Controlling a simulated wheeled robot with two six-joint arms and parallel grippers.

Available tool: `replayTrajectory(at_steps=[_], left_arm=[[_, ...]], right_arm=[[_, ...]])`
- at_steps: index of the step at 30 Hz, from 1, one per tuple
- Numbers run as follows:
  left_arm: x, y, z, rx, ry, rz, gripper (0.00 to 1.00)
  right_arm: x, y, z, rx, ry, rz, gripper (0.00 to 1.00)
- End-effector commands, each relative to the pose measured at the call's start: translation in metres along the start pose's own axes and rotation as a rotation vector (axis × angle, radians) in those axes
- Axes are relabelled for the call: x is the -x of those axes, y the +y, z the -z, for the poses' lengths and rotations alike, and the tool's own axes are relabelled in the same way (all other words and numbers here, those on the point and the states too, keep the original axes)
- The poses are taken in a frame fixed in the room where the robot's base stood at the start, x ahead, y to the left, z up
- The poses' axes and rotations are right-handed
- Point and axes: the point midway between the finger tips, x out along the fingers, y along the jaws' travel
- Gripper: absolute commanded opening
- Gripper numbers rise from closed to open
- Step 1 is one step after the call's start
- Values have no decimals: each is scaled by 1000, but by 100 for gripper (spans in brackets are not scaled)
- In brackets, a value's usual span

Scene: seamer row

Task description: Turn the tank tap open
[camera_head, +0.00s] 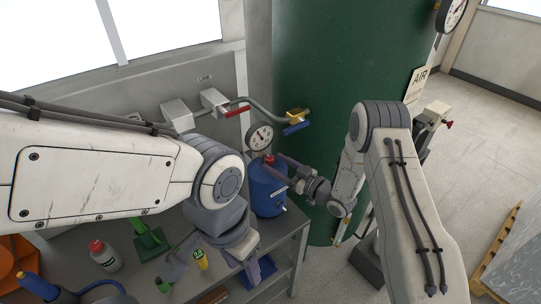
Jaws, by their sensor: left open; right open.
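The tank tap is a brass valve (297,115) with a blue lever (297,128), on a grey pipe at the side of the green tank (330,60). My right gripper (281,168) is open and empty, below the tap and apart from it. It appears in front of the blue jug's upper right side; I cannot tell whether it touches the jug. My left gripper (262,272) points down over the bench's front edge, well below the tap. It is open, and its fingers are partly hidden by its own wrist.
A blue jug (266,192) with a red cap stands on the grey bench. A red lever (238,112) sits on the pipe left of the tap, above a round gauge (260,137). Open floor is at right.

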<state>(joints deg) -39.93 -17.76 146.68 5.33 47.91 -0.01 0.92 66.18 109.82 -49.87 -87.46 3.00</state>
Motion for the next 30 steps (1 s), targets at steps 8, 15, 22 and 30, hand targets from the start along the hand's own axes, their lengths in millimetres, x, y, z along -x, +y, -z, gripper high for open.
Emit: replayTrajectory(at_steps=[8, 15, 22, 30], left_arm=[[13, 1, 1, -2, 0, 0, 50], [12, 1, 1, -3, 0, 0, 50], [12, 1, 1, -2, 0, 0, 50], [11, 1, 1, -2, 0, 0, 50]], right_arm=[[-30, -1, 1, 0, 0, 1, 69], [-32, 0, 0, -1, 0, -1, 69], [-31, 0, 0, -1, -1, -1, 4], [-31, 0, -1, -1, -1, -15, 0]])
